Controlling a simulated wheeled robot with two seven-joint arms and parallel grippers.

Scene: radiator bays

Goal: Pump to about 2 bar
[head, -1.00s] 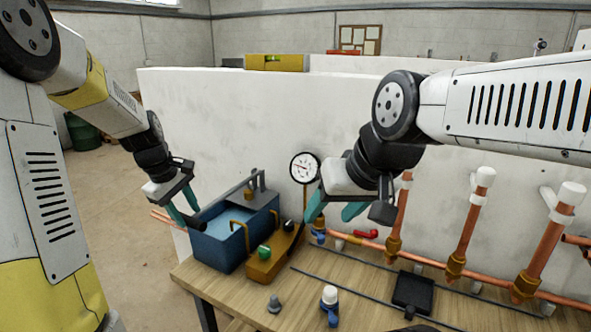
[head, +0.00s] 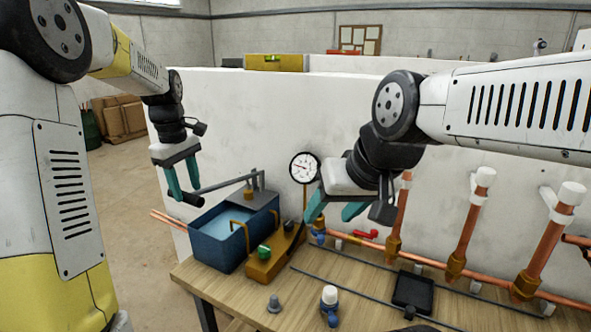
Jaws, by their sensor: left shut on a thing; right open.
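The test pump is a blue tank of water (head: 213,250) at the table's left end, with a brass block and a green knob (head: 264,252) at its front. Its grey lever (head: 224,182) slopes slightly down to the left from a pivot post. My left gripper (head: 183,198) is shut on the lever's dark handle (head: 188,200), above the tank's left side. The round white pressure gauge (head: 305,166) stands behind the pump; its dark needle points left and a little up, but its numbers are too small to read. My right gripper (head: 334,214) is open and empty, right of the gauge.
Copper pipes with white caps (head: 485,178) and a red lever valve (head: 364,234) run along the white wall. A blue-and-white fitting (head: 330,302), a grey plug (head: 274,303) and a black tray (head: 413,292) are on the wooden table (head: 230,290).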

